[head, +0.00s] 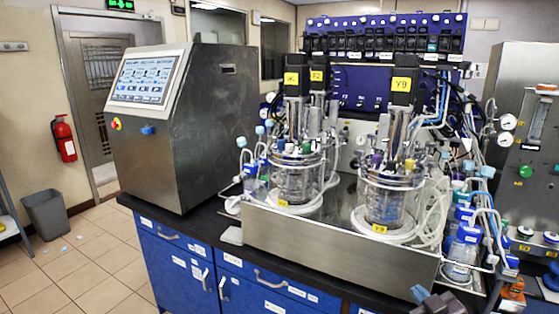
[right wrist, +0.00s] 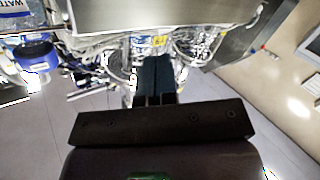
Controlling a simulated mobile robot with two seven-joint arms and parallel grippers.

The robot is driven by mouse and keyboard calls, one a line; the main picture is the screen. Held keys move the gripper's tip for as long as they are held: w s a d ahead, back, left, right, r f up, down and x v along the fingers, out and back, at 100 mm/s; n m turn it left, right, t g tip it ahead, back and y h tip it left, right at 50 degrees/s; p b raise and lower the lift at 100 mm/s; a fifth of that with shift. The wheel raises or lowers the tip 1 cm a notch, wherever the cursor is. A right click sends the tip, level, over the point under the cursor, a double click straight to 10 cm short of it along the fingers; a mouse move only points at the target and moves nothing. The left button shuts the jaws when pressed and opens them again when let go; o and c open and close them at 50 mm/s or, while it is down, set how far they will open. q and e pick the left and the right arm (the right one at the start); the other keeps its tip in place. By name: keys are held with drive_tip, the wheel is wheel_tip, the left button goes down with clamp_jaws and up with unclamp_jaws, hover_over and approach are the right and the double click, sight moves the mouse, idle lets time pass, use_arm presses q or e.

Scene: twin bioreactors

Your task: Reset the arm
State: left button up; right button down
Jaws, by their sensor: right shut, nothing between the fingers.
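My right gripper (head: 436,300) shows at the bottom edge of the head view, in front of the bench and right of its middle. In the right wrist view its two dark fingers (right wrist: 153,82) lie together, shut with nothing between them. They are apart from the equipment beyond. My left gripper is in neither view. Two glass bioreactor vessels, a left one (head: 297,180) and a right one (head: 385,203), stand upright in a steel tray (head: 330,245) on the bench.
A steel control cabinet with a touchscreen (head: 145,80) stands on the bench's left. Blue-capped bottles (head: 462,245) and loose tubing crowd the tray's right end. A fire extinguisher (head: 64,138) and a grey bin (head: 46,212) are at far left. The tiled floor between bin and bench is mostly clear.

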drive_tip(key=s+a+f+m+g+h, duration=0.2)
drive_tip(key=s+a+f+m+g, duration=0.1)
drive_tip(key=s+f, duration=1.6)
drive_tip(key=s+m+g, duration=0.1)
drive_tip(key=s+m, duration=0.1)
drive_tip(key=s, duration=0.2)
drive_tip(key=shift+f+g, duration=0.25)
drive_tip(key=shift+g, duration=0.15)
